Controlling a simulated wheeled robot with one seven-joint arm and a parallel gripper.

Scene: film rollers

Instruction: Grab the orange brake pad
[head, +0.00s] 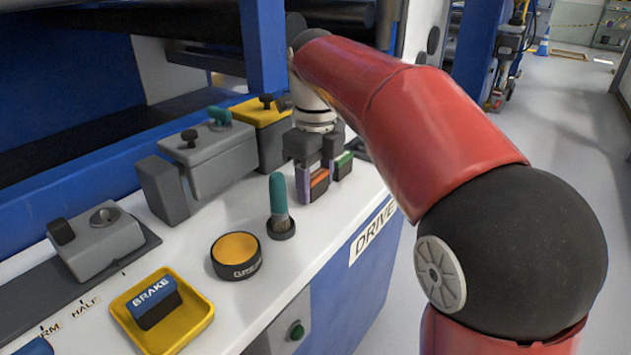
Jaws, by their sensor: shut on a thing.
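The orange brake pad (320,178) is a small dark block with an orange face, at the far right part of the white console top. My gripper (318,173) points down over it and is shut on it. A purple strip (303,186) shows close on its left, and a dark block with a green top (344,159) is close on its right. Whether the pad touches the console is too small to tell. My red arm comes in from the right and reaches down to the gripper.
A round orange-topped puck (237,250) and a yellow tray (200,319) with a blue BRAKE block (154,303) are nearer. Grey control boxes (208,160) and a yellow-topped box (262,110) line the back.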

